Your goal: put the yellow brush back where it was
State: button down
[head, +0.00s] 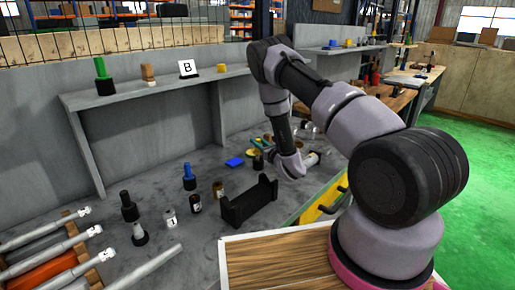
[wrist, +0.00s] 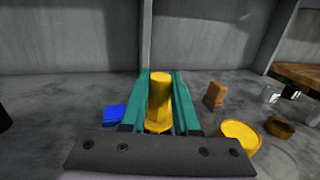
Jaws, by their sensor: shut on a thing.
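The yellow brush (wrist: 158,100) stands upright between the two teal fingers of my gripper (wrist: 160,98) in the wrist view. My gripper is shut on it. The brush's lower end is hidden behind the dark gripper body, so I cannot tell whether it touches the bench. In the head view my gripper (head: 259,144) is small and low over the far part of the grey bench (head: 160,251), and the brush is hard to make out there.
A blue block (wrist: 114,115) lies left of my gripper; a brown block (wrist: 214,94), a yellow round piece (wrist: 239,136) and a brown ring (wrist: 279,126) lie right. A black holder (head: 248,203) stands nearer.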

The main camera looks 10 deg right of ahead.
aim_at(258, 151)
jog(key=shift+f, duration=1.1)
jog(key=shift+f, duration=0.4)
jog(key=c, duration=0.7)
grip_release()
jog(key=shift+f, duration=0.1)
jog(key=shift+o, duration=0.2)
